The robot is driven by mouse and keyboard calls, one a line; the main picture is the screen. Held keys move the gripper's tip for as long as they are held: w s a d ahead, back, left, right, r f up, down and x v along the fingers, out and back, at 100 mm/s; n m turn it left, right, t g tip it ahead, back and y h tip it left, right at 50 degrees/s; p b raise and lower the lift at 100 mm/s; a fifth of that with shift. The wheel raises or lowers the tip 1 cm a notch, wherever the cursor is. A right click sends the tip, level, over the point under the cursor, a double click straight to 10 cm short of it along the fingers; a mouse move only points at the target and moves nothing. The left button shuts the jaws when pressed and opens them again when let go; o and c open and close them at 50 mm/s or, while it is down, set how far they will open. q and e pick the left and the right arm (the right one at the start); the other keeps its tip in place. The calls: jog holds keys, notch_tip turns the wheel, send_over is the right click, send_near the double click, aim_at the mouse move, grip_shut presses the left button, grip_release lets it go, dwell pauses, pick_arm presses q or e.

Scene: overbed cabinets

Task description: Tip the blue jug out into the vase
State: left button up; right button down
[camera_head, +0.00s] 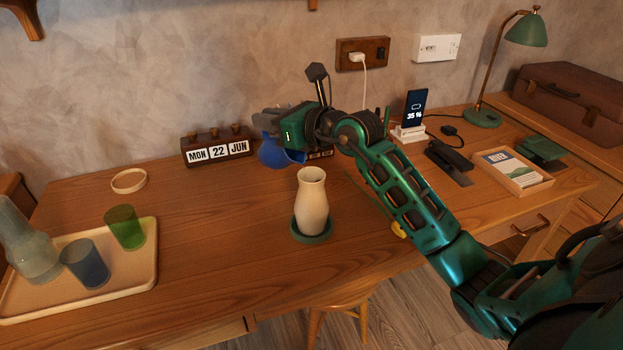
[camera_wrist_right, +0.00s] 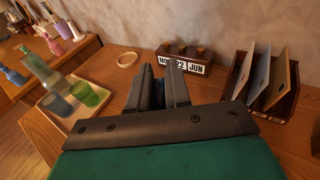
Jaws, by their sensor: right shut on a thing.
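The blue jug (camera_head: 277,155) hangs under my right gripper (camera_head: 268,119) in the head view, partly hidden by the hand. My right gripper is shut on the jug, behind and a little left of the vase, above the desk. In the wrist view its dark fingers (camera_wrist_right: 160,88) show close together, and I cannot make out the jug there. The vase (camera_head: 312,203) is cream, upright, and stands on a round green coaster (camera_head: 310,236). The jug is apart from the vase. Its exact tilt and contents are hidden. My left gripper is not in view.
A wooden calendar (camera_head: 216,148) stands behind. A tray (camera_head: 140,272) at left holds a bottle (camera_head: 30,245), a green cup (camera_head: 125,228) and a blue cup (camera_head: 85,263). A letter rack (camera_wrist_right: 268,82) shows at right in the wrist view.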

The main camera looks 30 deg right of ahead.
jog(key=shift+s+d+r+t+b, duration=0.1)
jog(key=shift+s+r+t+b, duration=0.15)
jog(key=shift+b, duration=0.55)
jog(key=shift+r+t+b, duration=0.15)
jog(key=shift+t+b, duration=0.1)
jog(key=shift+b, duration=0.05)
jog(key=shift+s+r+b, duration=0.1)
jog(key=shift+s+b, duration=0.05)
jog(key=shift+b, duration=0.35)
jog(key=shift+d+b, duration=0.1)
jog(key=shift+b, duration=0.2)
jog(key=shift+s+d+r+t+y+b, duration=0.1)
jog(key=shift+s+r+t+y+b, duration=0.35)
jog(key=shift+b, duration=0.75)
jog(key=shift+s+d+t+y+b, duration=0.1)
jog(key=shift+s+t+b, duration=0.15)
jog(key=shift+t+b, duration=0.65)
jog(key=shift+s+g+b, duration=0.1)
jog(key=shift+g+b, duration=0.15)
jog(key=shift+b, duration=0.15)
jog(key=shift+s+d+r+b, duration=0.15)
jog(key=shift+s+b, duration=0.15)
jog(key=shift+b, duration=0.35)
